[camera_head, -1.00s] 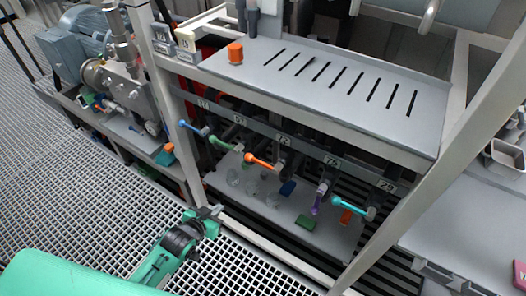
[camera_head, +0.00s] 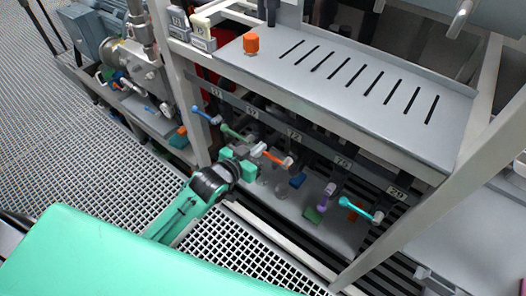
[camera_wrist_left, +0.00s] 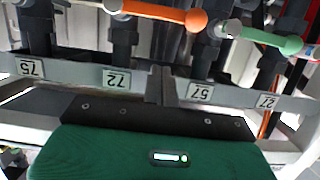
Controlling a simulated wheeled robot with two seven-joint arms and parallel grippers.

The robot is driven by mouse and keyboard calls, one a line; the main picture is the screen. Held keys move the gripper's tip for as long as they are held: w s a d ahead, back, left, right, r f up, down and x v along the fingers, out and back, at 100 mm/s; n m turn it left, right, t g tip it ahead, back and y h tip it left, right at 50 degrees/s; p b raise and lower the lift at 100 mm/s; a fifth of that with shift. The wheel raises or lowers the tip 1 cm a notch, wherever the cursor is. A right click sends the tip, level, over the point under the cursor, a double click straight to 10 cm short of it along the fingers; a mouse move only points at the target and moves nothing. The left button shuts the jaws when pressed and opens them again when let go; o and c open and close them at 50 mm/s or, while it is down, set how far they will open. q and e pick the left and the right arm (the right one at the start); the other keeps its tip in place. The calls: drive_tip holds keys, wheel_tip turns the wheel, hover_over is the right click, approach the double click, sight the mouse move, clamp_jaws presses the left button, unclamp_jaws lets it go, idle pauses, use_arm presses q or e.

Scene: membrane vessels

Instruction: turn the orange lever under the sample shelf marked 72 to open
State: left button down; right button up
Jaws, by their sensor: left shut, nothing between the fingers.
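The orange lever (camera_head: 276,157) hangs under the shelf (camera_head: 345,75), at the plate marked 72 (camera_head: 294,135). Its ball end points left in the head view. In the left wrist view, which shows the scene turned over, the orange lever (camera_wrist_left: 160,12) crosses the top, its ball to the right. My left gripper (camera_head: 256,150) is shut and empty, its tip at the lever's ball end in the head view. In the wrist view its fingertips (camera_wrist_left: 161,82) stand between plates 72 (camera_wrist_left: 116,79) and 57 (camera_wrist_left: 200,92), apart from the lever in the picture. Contact cannot be told. My right gripper is not in view.
A green lever (camera_wrist_left: 268,39) marked 57 is close beside the orange one. A blue lever (camera_head: 205,115) lies further left; purple (camera_head: 326,196) and cyan (camera_head: 357,207) levers lie right. An orange cap (camera_head: 251,43) stands on the slotted shelf. A frame post (camera_head: 440,195) slants at the right.

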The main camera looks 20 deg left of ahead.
sight(271, 157)
use_arm(q)
drive_tip(key=shift+w+d+f+p, duration=0.15)
drive_tip(key=shift+w+f, duration=0.2)
drive_tip(key=shift+f, duration=0.4)
drive_tip(key=shift+w+d+f+p, duration=0.1)
drive_tip(key=shift+w+f+p, duration=0.15)
drive_tip(key=shift+f, duration=0.55)
drive_tip(key=shift+w+d+f+p, duration=0.15)
drive_tip(key=shift+w+f, duration=0.25)
drive_tip(key=shift+f, duration=0.35)
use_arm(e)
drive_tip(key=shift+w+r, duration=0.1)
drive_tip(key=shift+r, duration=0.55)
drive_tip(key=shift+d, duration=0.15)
